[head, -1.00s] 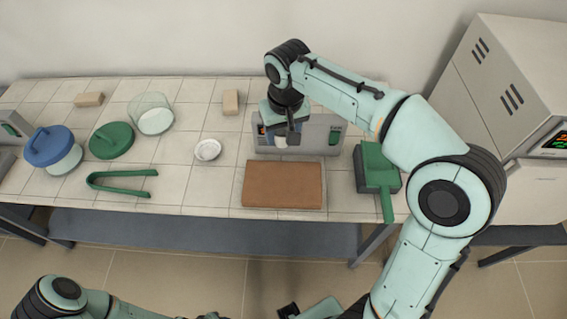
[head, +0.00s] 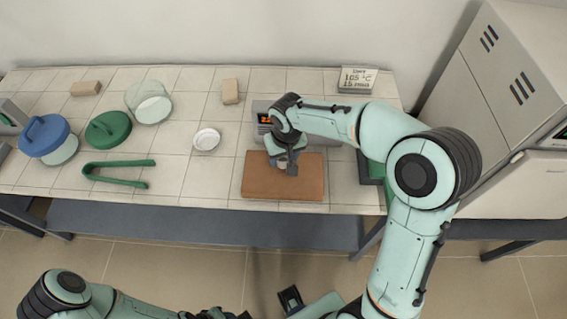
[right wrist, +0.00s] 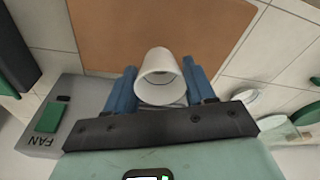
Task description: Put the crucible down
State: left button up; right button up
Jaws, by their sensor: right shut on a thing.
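My right gripper (head: 284,160) is over the back part of the brown board (head: 260,186) on the tiled bench. In the right wrist view its blue fingers (right wrist: 159,90) are shut on the white crucible (right wrist: 158,66), one on each side. The crucible appears against the brown board. I cannot tell whether its base touches the board. In the head view the crucible is mostly hidden by the gripper.
A grey box (head: 262,108) marked FAN stands just behind the board. A white dish (head: 206,139), green tongs (head: 118,174), a green lid (head: 108,129), a glass dish (head: 152,109) and a blue-lidded jar (head: 46,137) lie left. A sign (head: 357,80) stands at the back right.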

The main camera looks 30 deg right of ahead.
aim_at(283, 163)
jog(key=shift+f, duration=1.9)
jog(key=shift+f+b, duration=0.25)
jog(key=shift+b, duration=0.05)
jog(key=o, duration=1.1)
jog(key=shift+r, duration=0.1)
jog(key=shift+c, duration=0.2)
jog(key=shift+r, duration=0.35)
jog(key=r, duration=0.3)
jog(key=s+r+p, duration=0.1)
jog(key=r, duration=0.7)
jog(key=shift+s+a+r, duration=0.15)
jog(key=shift+s+r, duration=0.1)
jog(key=shift+s, duration=0.15)
